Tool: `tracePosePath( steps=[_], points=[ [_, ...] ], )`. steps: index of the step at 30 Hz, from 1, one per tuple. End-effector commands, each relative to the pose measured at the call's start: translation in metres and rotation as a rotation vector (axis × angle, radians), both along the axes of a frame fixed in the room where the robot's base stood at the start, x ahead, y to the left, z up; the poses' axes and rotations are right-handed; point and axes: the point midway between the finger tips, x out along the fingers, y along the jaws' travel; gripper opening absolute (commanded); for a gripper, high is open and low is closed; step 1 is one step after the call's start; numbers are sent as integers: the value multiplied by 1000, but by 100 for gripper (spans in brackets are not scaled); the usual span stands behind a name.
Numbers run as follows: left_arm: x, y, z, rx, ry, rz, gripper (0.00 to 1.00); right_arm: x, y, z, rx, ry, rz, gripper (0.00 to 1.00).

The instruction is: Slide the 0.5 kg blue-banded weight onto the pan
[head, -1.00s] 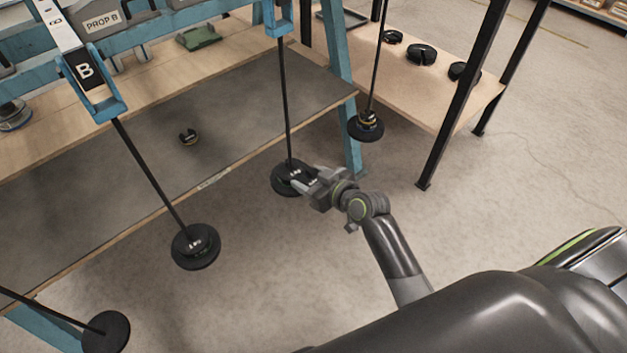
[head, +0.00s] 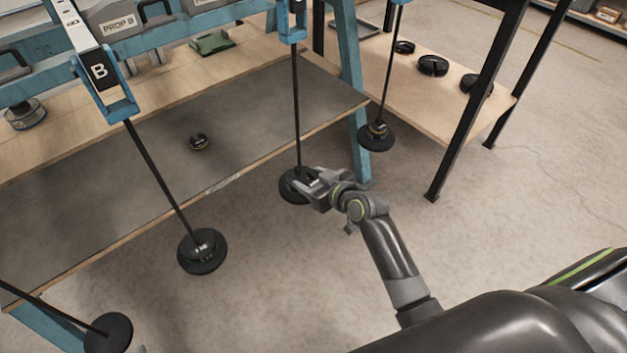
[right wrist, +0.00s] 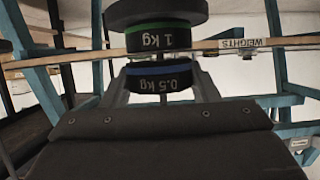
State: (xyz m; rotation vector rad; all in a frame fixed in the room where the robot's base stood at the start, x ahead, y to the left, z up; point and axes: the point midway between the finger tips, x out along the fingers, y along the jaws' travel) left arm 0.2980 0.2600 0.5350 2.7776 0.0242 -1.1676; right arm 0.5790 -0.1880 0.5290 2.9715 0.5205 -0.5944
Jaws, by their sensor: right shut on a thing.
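My right gripper (head: 308,186) is at the hanging pan (head: 289,197), a black disc at the foot of a thin rod. In the right wrist view, which looks upside down, its fingers (right wrist: 161,88) are shut on the 0.5 kg blue-banded weight (right wrist: 160,78). A green-banded 1 kg weight (right wrist: 158,38) lies between that weight and the wide black pan (right wrist: 155,10). The blue-banded weight is in line with the stack. I cannot tell whether it touches the 1 kg weight. My left gripper is not in view.
Other hanging pans are at left (head: 202,262), lower left (head: 108,335) and right (head: 376,142). A small slotted weight (head: 200,142) lies on the grey mat (head: 140,160). A blue post (head: 352,90) stands close behind my gripper. A side table (head: 420,100) holds several black weights.

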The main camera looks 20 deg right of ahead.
Motion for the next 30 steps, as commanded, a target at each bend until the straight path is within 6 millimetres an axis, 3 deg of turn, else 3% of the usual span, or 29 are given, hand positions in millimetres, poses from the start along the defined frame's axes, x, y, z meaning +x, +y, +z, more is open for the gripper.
tracePosePath(
  steps=[30],
  points=[
    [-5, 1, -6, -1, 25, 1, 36, 15, 6, 2, 1, -5, 0, 25]
  ],
)
